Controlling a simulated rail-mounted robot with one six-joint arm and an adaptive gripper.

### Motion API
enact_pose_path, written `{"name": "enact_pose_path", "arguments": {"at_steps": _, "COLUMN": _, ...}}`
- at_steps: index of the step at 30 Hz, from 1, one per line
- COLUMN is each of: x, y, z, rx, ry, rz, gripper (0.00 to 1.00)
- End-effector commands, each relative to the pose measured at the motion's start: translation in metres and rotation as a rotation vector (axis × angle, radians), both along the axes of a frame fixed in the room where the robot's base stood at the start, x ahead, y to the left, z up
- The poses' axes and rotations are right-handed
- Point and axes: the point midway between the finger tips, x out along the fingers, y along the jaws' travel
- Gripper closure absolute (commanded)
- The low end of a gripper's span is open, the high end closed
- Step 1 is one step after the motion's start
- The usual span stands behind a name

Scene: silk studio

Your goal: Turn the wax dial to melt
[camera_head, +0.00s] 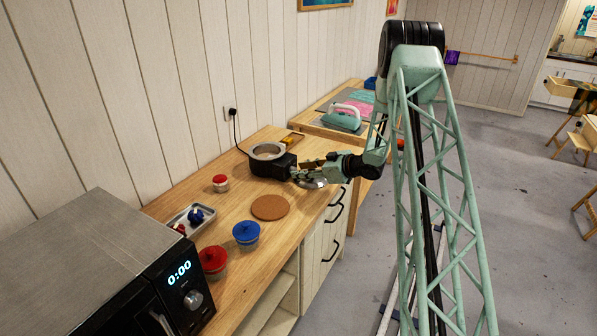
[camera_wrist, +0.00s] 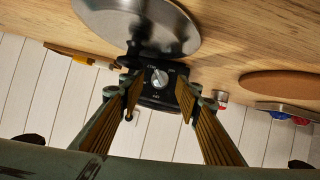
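The black wax melter (camera_head: 265,165) stands on the wooden counter, with a round pale metal rim on top. In the wrist view its black front panel shows the wax dial (camera_wrist: 159,78), a small silver-grey knob with small white markings around it. I cannot read the markings or the dial's setting for sure. My gripper (camera_wrist: 158,86) is open, one finger on each side of the dial, with gaps between them and the knob. In the head view my gripper (camera_head: 301,174) is at the melter's front, and the dial is hidden there.
A shiny metal lid (camera_wrist: 140,22) lies close by the melter's front. A round cork mat (camera_head: 270,207), blue pot (camera_head: 246,234), red pot (camera_head: 214,262) and small tray (camera_head: 203,213) stand nearer. A microwave (camera_head: 105,275) is at front left. The wall is behind the melter.

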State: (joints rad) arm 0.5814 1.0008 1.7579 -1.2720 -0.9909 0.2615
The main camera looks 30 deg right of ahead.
Motion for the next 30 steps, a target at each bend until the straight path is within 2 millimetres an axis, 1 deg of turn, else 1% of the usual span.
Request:
{"name": "enact_pose_path", "arguments": {"at_steps": 18, "x": -0.067, "y": -0.037, "z": 0.036, "rx": -0.001, "ry": -0.001, "rz": 0.0, "gripper": 0.69}}
{"name": "enact_pose_path", "arguments": {"at_steps": 24, "x": -0.079, "y": -0.043, "z": 0.042, "rx": 0.0, "ry": -0.001, "rz": 0.001, "gripper": 0.69}}
{"name": "enact_pose_path", "arguments": {"at_steps": 30, "x": -0.083, "y": -0.045, "z": 0.043, "rx": 0.001, "ry": -0.001, "rz": 0.0, "gripper": 0.69}}
